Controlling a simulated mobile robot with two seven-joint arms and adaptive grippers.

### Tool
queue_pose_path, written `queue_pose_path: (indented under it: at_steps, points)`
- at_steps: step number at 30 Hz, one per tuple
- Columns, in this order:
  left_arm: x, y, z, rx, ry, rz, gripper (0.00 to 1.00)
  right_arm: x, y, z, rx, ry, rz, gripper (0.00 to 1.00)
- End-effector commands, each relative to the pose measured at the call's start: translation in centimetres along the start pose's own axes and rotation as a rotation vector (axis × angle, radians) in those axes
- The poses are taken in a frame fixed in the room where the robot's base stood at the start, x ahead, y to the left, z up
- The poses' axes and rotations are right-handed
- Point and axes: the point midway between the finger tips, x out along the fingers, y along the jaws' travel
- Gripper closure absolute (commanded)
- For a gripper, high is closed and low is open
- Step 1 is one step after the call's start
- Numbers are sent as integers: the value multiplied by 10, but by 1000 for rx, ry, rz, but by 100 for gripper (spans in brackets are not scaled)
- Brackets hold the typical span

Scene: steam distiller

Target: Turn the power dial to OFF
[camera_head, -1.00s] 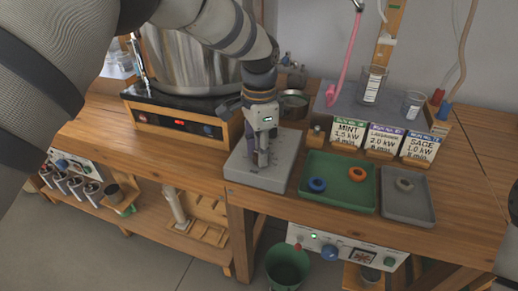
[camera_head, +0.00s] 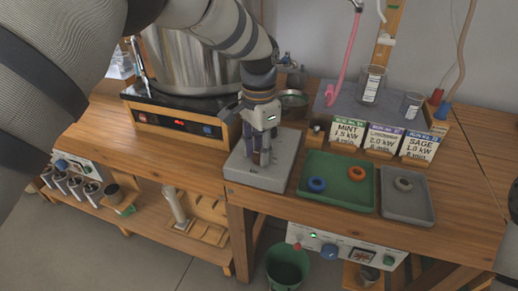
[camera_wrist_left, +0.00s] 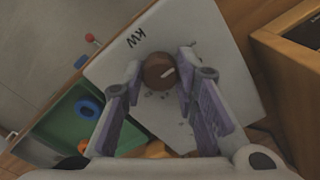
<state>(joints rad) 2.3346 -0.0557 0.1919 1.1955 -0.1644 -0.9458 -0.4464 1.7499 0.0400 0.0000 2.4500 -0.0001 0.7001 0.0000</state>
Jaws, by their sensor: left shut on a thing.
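The power dial (camera_wrist_left: 158,72) is a round brown knob with a pale pointer line, on the pale grey box (camera_wrist_left: 205,85) marked "KW". In the wrist view it sits between the two fingers of my left gripper (camera_wrist_left: 160,64), which is shut on it. The pointer line slants to the upper right there; the small scale marks are too blurred to read. In the head view my left gripper (camera_head: 264,155) points down onto the top of the grey box (camera_head: 258,180) and hides the dial.
A green tray (camera_head: 340,192) with a blue ring (camera_head: 316,184) and an orange ring (camera_head: 356,173) lies right of the box. A grey tray (camera_head: 408,211) is beyond it. The steel pot (camera_head: 185,55) on its heater stands left behind. A green bin (camera_head: 287,268) is on the floor below.

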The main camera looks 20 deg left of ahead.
Motion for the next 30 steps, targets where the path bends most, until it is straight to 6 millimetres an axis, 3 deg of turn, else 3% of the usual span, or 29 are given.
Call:
queue_pose_path:
  at_steps: [1, 3, 14, 24, 30]
  points:
    - [0, 0, 0, -1, -1, 1, 68, 0, 0, 0, 0, 0, 0, 100]
    - [0, 0, 0, -1, -1, 1, 52, 0, 0, 0, 0, 0, 0, 100]
    - [-7, 0, 0, 0, 2, -1, 52, 0, 0, 0, 0, 0, 0, 100]
    - [-92, 0, -1, 0, 4, -2, 52, 0, 0, 0, 0, 0, 0, 100]
    - [-118, 0, 0, 0, 0, 1, 52, 0, 0, 0, 0, 0, 0, 100]
